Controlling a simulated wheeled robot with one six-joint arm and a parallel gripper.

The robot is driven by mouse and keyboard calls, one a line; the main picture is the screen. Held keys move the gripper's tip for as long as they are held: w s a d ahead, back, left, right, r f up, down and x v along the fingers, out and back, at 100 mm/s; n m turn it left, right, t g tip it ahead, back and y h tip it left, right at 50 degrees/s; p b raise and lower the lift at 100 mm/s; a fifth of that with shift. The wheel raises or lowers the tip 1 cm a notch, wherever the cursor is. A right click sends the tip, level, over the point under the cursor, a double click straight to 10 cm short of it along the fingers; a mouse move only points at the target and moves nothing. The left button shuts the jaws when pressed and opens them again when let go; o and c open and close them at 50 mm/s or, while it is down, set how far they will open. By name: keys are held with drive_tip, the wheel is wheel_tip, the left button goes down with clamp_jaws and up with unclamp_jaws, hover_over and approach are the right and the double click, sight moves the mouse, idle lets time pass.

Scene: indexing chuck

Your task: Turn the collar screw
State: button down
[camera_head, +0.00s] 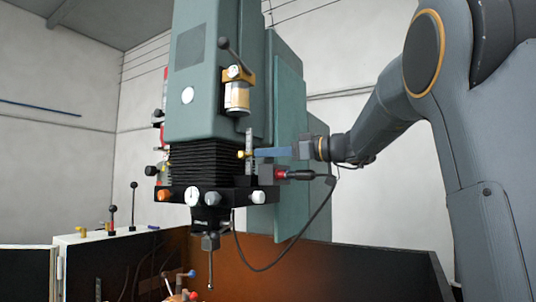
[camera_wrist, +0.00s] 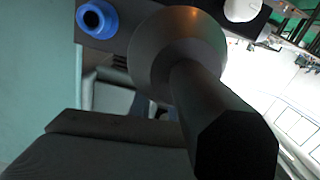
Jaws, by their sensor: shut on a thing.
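The collar screw appears in the wrist view as a dark grey hexagonal shaft (camera_wrist: 203,100) with a wide round collar (camera_wrist: 178,45) behind it. Its flat hexagonal end faces the camera. My gripper (camera_head: 257,153) reaches in from the right in the head view, at the side of the machine head just above the black block. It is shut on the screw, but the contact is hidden. A dark jaw (camera_wrist: 90,148) shows at the lower left of the wrist view. A small yellow knob (camera_head: 240,153) shows by the fingertips in the head view.
The black block (camera_head: 224,195) carries orange and white knobs. A red-and-black plug (camera_head: 297,175) and hanging cable (camera_head: 310,225) are below my gripper. A blue ring (camera_wrist: 97,18) shows in the wrist view.

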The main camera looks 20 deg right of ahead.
drive_tip(key=shift+f+m+b, duration=0.1)
drive_tip(key=shift+m+b, duration=0.2)
drive_tip(key=shift+b, duration=0.3)
drive_tip(key=m+b, duration=0.2)
drive_tip(key=b, duration=0.1)
drive_tip(key=shift+f, duration=0.15)
drive_tip(key=m+b, duration=0.4)
drive_tip(key=m, duration=0.1)
drive_tip(key=shift+r, duration=0.2)
drive_tip(key=shift+b, duration=0.3)
drive_tip(key=c, duration=1.7)
unclamp_jaws()
drive_tip(key=shift+o, duration=0.2)
